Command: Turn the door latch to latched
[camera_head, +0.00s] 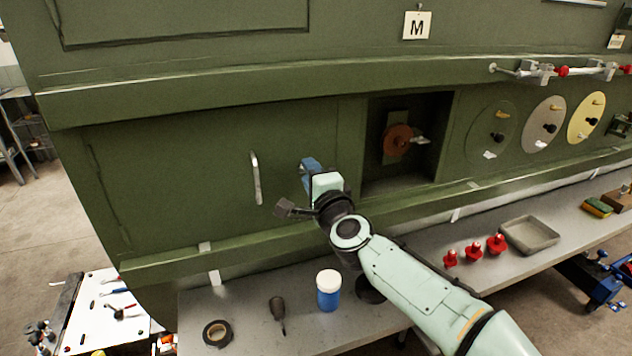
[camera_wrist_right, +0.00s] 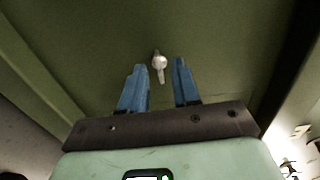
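The door latch (camera_wrist_right: 159,65) is a small pale metal piece with a round head and a short lever, set on the green panel. In the right wrist view its lever points down the picture, toward my palm, between the two blue fingers. My right gripper (camera_wrist_right: 160,80) is open, with a finger on either side of the latch and visible gaps. In the head view my right gripper (camera_head: 309,168) is at the green door panel (camera_head: 205,170), right of the pale vertical handle (camera_head: 256,178). The latch is hidden there. My left gripper is out of view.
An open recess (camera_head: 395,182) with a reddish-brown disc lies right of my gripper. A ledge (camera_head: 230,258) runs below the door. The grey bench (camera_head: 250,300) holds a tape roll (camera_head: 217,333), a screwdriver (camera_head: 278,312), a blue jar (camera_head: 328,290) and a tray (camera_head: 530,235).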

